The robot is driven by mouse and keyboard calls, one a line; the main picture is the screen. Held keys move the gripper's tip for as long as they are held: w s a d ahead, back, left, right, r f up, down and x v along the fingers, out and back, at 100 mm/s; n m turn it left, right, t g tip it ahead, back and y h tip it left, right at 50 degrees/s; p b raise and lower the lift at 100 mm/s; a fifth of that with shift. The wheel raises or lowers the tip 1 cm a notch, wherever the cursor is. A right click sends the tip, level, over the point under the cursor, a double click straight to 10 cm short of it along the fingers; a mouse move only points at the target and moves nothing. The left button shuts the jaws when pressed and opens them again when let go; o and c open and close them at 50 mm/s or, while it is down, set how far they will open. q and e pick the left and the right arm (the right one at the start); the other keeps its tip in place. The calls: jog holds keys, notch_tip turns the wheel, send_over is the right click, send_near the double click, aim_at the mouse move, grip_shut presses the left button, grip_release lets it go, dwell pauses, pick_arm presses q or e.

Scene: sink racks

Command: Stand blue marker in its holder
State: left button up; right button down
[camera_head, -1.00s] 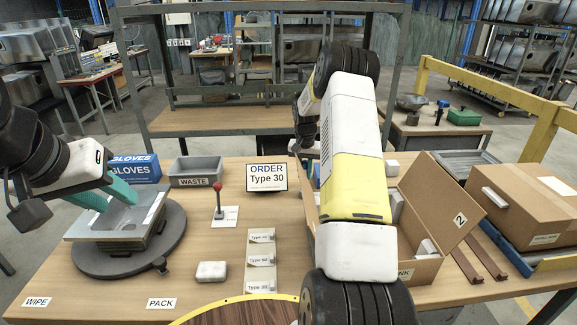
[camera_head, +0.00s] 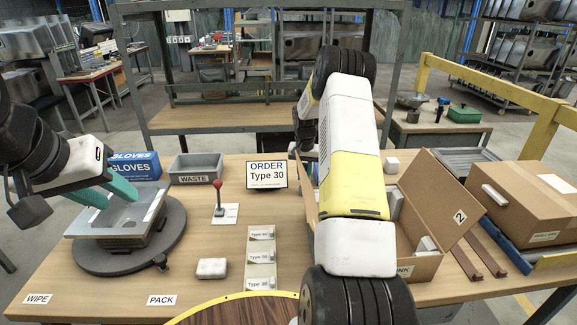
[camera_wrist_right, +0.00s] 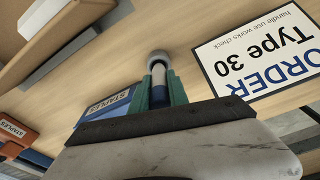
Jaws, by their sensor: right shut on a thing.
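My right gripper (camera_wrist_right: 160,88) shows in the right wrist view with its teal fingers shut on a slim white-and-blue piece with a round grey end, which looks like the blue marker (camera_wrist_right: 159,73). Most of the marker is hidden between the fingers. In the head view my right arm covers this gripper and the marker. My left gripper (camera_head: 106,194) has its teal fingers apart over the metal sink (camera_head: 128,217) on the dark turntable.
An ORDER Type 30 sign (camera_head: 267,175) stands close to the right gripper. A blue STAPLES box (camera_wrist_right: 103,107) lies beside the fingers. A red-knobbed lever (camera_head: 218,198), a grey WASTE bin (camera_head: 196,169) and an open carton (camera_head: 428,205) also stand on the table.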

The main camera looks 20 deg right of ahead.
aim_at(304, 165)
jog(key=shift+f, duration=0.9)
jog(key=c, duration=1.2)
grip_release()
jog(key=r, duration=0.5)
jog(key=s+r, duration=0.1)
jog(key=r, duration=0.1)
jog(key=shift+a+r, duration=0.25)
jog(key=shift+r, duration=0.1)
